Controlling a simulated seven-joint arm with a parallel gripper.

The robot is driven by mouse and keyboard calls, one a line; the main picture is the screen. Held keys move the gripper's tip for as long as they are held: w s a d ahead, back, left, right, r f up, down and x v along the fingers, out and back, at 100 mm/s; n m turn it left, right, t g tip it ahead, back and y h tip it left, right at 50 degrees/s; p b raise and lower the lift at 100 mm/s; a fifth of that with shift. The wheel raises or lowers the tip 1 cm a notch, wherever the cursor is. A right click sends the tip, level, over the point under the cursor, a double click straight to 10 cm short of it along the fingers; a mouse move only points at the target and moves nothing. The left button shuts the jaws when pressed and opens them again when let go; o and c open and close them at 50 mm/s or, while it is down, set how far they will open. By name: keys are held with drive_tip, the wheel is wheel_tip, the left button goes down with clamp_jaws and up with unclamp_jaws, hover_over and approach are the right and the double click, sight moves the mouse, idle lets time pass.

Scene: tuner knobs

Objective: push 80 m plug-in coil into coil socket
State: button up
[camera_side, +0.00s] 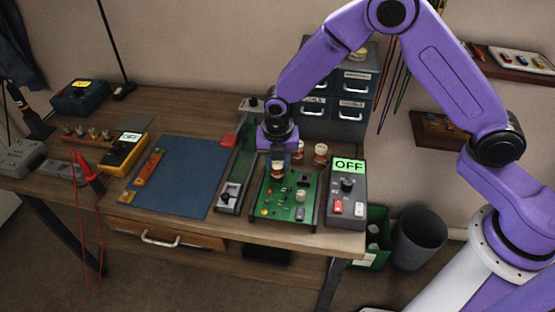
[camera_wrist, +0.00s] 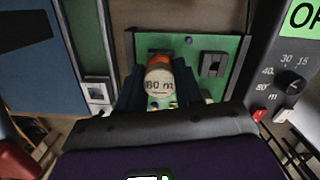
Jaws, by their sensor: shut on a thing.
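The 80 m plug-in coil (camera_wrist: 159,82) is a short cylinder with a pale, labelled top and an orange-brown side. My gripper (camera_wrist: 158,90) is shut on it, one dark finger on each side. In the side view my gripper (camera_side: 278,161) points down at the rear left part of the green circuit board (camera_side: 268,195), and the coil's lower part (camera_side: 278,170) shows below it. The coil socket is not clearly visible; the coil and fingers cover that part of the board. I cannot tell whether the coil touches the socket.
Two other coils (camera_side: 320,153) stand behind the board. A grey box with a dial and an "OFF" display (camera_side: 346,195) stands close on its right. Drawers (camera_side: 352,90) rise behind.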

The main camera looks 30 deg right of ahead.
drive_tip(key=o, duration=1.1)
drive_tip(key=r, duration=0.5)
drive_tip(key=s+r, duration=0.1)
drive_tip(key=r, duration=0.5)
drive_tip(key=a+r, duration=0.1)
drive_tip(key=r, duration=0.5)
drive_tip(key=shift+s+a+r, duration=0.1)
drive_tip(key=shift+s+r, duration=0.05)
drive_tip(key=shift+s, duration=0.25)
drive_tip(key=s+d+m, duration=0.5)
drive_tip(key=s, duration=0.5)
drive_tip(key=s+d+m, duration=0.5)
drive_tip(key=s+m, duration=0.1)
drive_tip(key=s, duration=0.3)
drive_tip(key=s+d+m+g+y, duration=0.1)
drive_tip(key=s+d+m, duration=0.4)
drive_tip(key=s, duration=0.5)
drive_tip(key=shift+s+d+m, duration=0.3)
drive_tip(key=shift+d, duration=0.2)
